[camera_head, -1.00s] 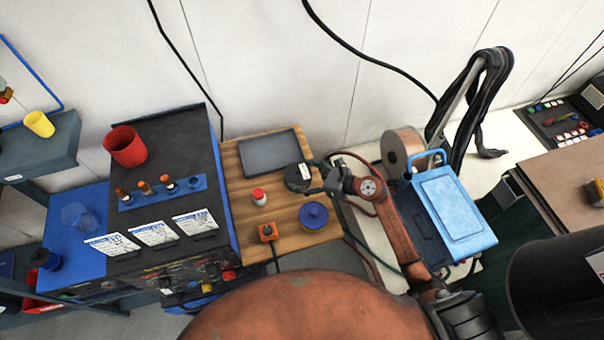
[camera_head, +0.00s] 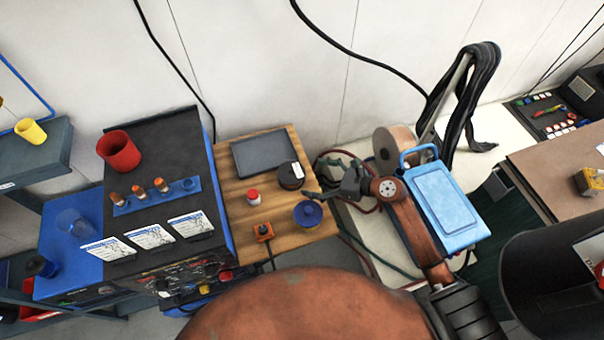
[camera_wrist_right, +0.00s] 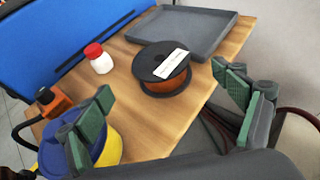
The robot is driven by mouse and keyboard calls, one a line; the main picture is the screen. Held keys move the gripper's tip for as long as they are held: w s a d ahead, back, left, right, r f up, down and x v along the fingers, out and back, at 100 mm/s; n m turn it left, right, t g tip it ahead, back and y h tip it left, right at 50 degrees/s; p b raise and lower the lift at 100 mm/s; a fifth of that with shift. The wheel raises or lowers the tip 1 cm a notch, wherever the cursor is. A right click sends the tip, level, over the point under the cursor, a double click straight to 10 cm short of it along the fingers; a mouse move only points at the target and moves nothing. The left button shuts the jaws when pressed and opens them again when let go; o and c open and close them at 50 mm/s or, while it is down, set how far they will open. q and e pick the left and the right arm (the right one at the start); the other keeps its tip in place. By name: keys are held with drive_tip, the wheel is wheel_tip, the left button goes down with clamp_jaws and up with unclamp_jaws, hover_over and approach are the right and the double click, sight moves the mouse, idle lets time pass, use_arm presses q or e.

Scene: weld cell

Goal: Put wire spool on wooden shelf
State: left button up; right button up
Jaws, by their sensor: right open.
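The wire spool (camera_head: 291,176), with black flanges, orange wire and a white label, lies flat on the wooden shelf (camera_head: 240,200). In the right wrist view the spool (camera_wrist_right: 165,72) stands clear on the wooden top (camera_wrist_right: 135,110), in front of the grey tray. My right gripper (camera_head: 325,194) is at the shelf's right side, just right of the spool. Its two green-padded fingers (camera_wrist_right: 168,92) are spread apart with nothing between them, and the spool is beyond the tips. My left gripper is not in view.
On the shelf are a grey tray (camera_head: 264,151), a red-capped white bottle (camera_head: 253,197), an orange box (camera_head: 263,232) and a blue round item (camera_head: 308,214) close to my right gripper. A blue case (camera_head: 447,205) and copper-coloured reel (camera_head: 394,146) stand right.

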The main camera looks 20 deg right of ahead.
drive_tip(key=shift+v, duration=2.05)
